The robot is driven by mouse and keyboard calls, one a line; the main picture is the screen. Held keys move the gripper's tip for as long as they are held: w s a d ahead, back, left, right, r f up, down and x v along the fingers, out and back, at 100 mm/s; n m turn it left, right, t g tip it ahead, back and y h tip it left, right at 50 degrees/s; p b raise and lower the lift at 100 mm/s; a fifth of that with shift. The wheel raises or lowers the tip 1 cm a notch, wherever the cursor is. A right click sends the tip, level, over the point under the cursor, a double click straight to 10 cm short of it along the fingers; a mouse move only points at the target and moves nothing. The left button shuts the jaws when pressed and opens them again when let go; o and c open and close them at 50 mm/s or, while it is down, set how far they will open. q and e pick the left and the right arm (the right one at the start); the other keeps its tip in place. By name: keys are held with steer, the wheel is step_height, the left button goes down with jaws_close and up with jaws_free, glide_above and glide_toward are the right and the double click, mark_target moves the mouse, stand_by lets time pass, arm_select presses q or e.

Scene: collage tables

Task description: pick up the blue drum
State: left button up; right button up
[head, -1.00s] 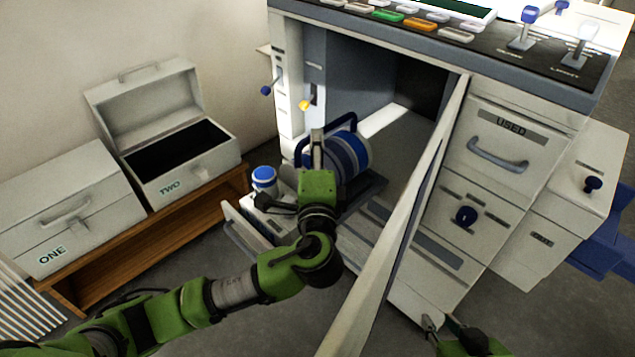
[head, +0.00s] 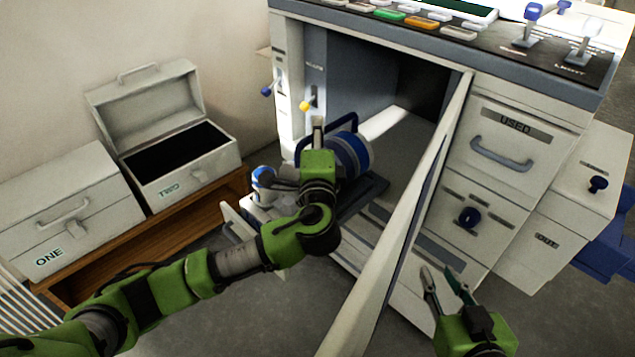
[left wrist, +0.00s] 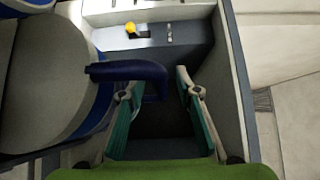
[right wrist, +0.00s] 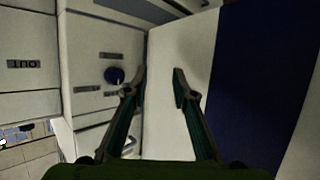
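The blue drum (head: 352,152) lies on its side, blue and white with a dark blue handle (head: 312,136), at the opening of the cabinet compartment. My left gripper (head: 318,126) is in front of it, partly hiding it. In the left wrist view the drum's pale end (left wrist: 45,75) fills the left, and its handle (left wrist: 125,71) reaches across into the space between the fingers of the left gripper (left wrist: 152,85). Those fingers are apart; contact with the handle cannot be told. My right gripper (head: 438,272) is open and empty, by the cabinet's lower front.
The open cabinet door (head: 400,235) stands between my two grippers. A blue-topped white container (head: 262,178) is just left of my left gripper. Box TWO (head: 185,180), lid open, and closed box ONE (head: 60,215) sit on a wooden bench (head: 150,238). Drawers with knobs are at right.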

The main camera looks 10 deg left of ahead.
arm_select(q)
jaws_close()
steer(key=shift+r, duration=0.3)
